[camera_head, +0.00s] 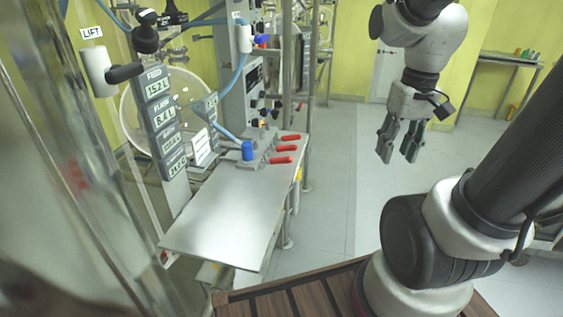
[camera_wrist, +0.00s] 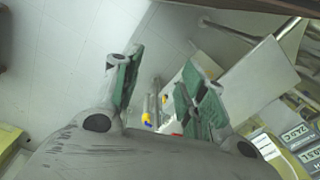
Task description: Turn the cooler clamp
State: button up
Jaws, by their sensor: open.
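My gripper (camera_head: 397,150) is open and empty, pointing down over the bare floor to the right of the reactor stand. Its two fingers also show in the wrist view (camera_wrist: 161,72), apart with nothing between them. Several red handles (camera_head: 283,160) sit in a row on the back of the metal table (camera_head: 222,222), well left of my gripper. A blue knob (camera_head: 248,151) stands upright beside them. No label marks any of these as the cooler clamp, so I cannot tell which part it is.
A panel with labelled displays (camera_head: 160,115) and a lever marked LIFT (camera_head: 105,72) are at the left. Metal posts (camera_head: 309,100) stand behind the table. A side table (camera_head: 508,57) with small coloured items is at the far right. The floor (camera_head: 335,190) between is clear.

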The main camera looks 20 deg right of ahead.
jog(key=w+a+f+m+g+y, duration=0.2)
jog(key=f+m+y, duration=0.1)
jog(key=f, duration=0.3)
jog(key=w+a+f+m+g+y, duration=0.2)
jog(key=f+m+y, duration=0.1)
jog(key=f, duration=0.4)
jog(key=m+t+y, duration=0.9)
jog(key=m+t, duration=0.3)
jog(key=m, duration=0.2)
send_near(270, 159)
jog(key=x, duration=0.5)
jog(key=shift+w+a, duration=0.15)
jog(key=shift+a, duration=0.2)
jog(key=shift+c, duration=0.4)
